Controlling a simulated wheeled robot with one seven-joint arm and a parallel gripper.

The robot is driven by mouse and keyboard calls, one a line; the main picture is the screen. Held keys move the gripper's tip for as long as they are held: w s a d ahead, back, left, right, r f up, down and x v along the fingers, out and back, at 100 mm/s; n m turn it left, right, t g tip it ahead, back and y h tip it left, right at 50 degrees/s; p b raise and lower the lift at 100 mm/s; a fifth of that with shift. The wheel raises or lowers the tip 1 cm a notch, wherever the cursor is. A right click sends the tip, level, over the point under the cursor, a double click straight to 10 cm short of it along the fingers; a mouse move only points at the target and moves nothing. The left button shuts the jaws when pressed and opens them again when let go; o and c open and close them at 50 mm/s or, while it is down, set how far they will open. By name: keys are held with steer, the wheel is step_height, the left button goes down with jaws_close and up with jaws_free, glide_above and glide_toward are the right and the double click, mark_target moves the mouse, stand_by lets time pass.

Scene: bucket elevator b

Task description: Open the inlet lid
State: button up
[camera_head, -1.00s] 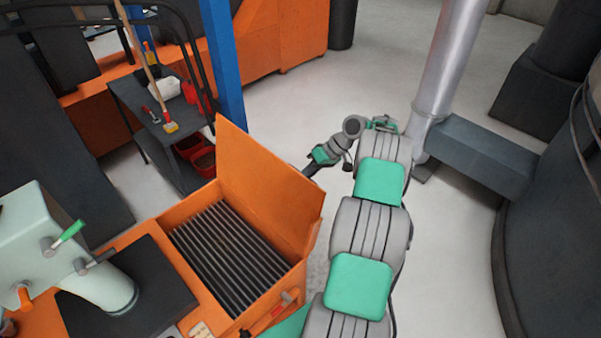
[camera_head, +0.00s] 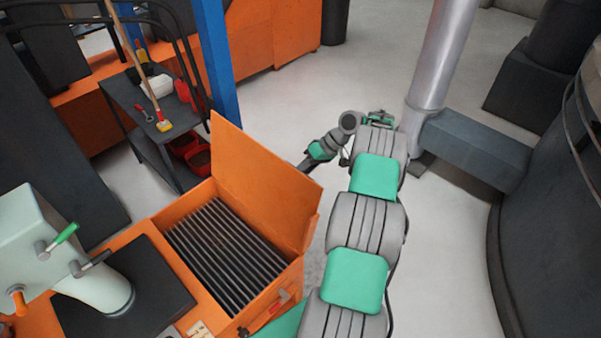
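The inlet is an orange box (camera_head: 285,298) with a grid of dark bars (camera_head: 225,250) across its top. Its orange lid (camera_head: 258,185) stands raised, roughly upright, along the far right side, so the bars are exposed. My arm reaches up the right of the box and bends back toward the lid. The end of my arm goes behind the lid's right edge. The fingers of my gripper are hidden there, so I cannot see whether they touch the lid.
A pale green machine (camera_head: 100,275) with a green-handled lever (camera_head: 62,236) stands left of the box. A dark tool cart (camera_head: 150,130) and a blue post (camera_head: 217,60) are behind. A metal pipe (camera_head: 440,60) and grey duct (camera_head: 475,150) stand right. Open floor (camera_head: 300,100) lies beyond the lid.

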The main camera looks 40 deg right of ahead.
steer(key=p+v, duration=0.5)
steer(key=v, duration=0.3)
